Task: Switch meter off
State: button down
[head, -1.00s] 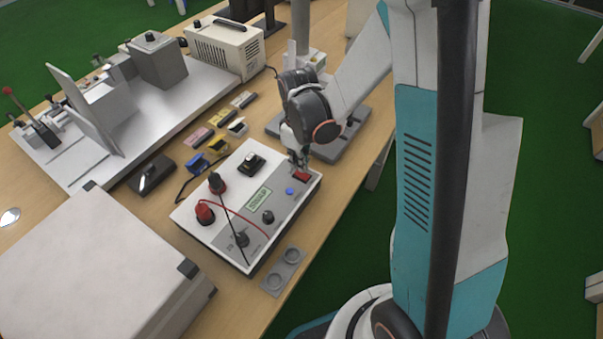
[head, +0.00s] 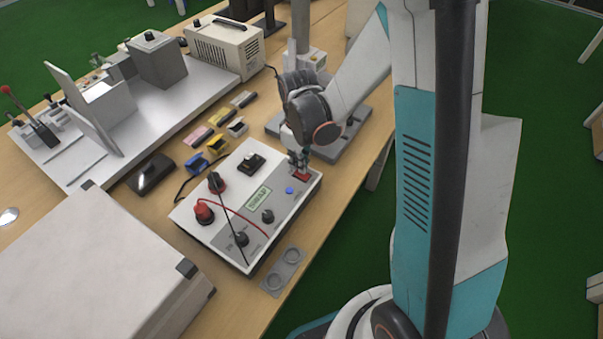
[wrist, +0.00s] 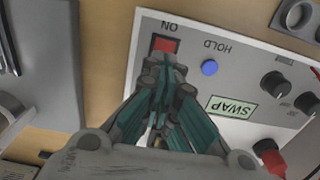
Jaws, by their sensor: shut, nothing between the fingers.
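The meter (head: 223,222) is a white-topped box on the wooden table in the head view. My gripper (head: 297,160) is shut and empty, pointing down at the switch. In the wrist view its fingertips (wrist: 165,68) overlap the lower edge of the switch. I cannot tell whether they touch it or which way it is set.
A red lead and a black lead cross the meter top. A grey two-ring plate (head: 283,271) lies by its near side. A large white box (head: 95,265) stands at the left front. Small coloured blocks (head: 216,145) and a grey stand base (head: 345,140) lie behind.

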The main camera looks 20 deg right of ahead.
jog(key=shift+f+b, duration=0.7)
jog(key=shift+f, duration=0.1)
dwell(0.4)
jog(key=shift+r+p, duration=2.4)
jog(key=shift+r, duration=1.05)
jog(key=shift+r, duration=0.1)
jog(key=s+r+m+t, duration=0.7)
jog(key=s+r, duration=0.8)
jog(key=r, duration=0.4)
jog(key=shift+r, duration=0.3)
